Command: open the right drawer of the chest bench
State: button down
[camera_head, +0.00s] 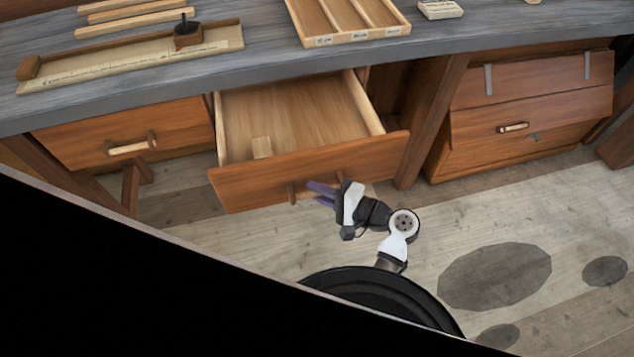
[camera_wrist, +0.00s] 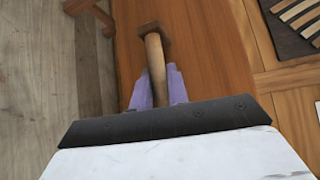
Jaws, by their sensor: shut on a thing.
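The right drawer (camera_head: 310,165) of the chest bench (camera_head: 280,55) stands pulled well out, with its pale inside showing. In the wrist view the fingers lie one on each side of the bar. The left drawer (camera_head: 125,135) is closed, with its own wooden bar handle.
A brown chest (camera_head: 530,110) with metal straps stands under the bench at the right. A bench post (camera_head: 432,115) is just right of the open drawer. On the top are a divided tray (camera_head: 350,20) and a long board (camera_head: 130,60). The plank floor in front (camera_head: 470,220) is clear.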

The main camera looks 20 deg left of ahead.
jog(key=shift+s+d, duration=0.2)
dwell(0.3)
jog(key=c, duration=1.4)
grip_release()
jog(key=shift+o, duration=0.2)
jog(key=b+v, duration=0.2)
jog(key=v, duration=1.2)
jog(key=shift+s, duration=0.1)
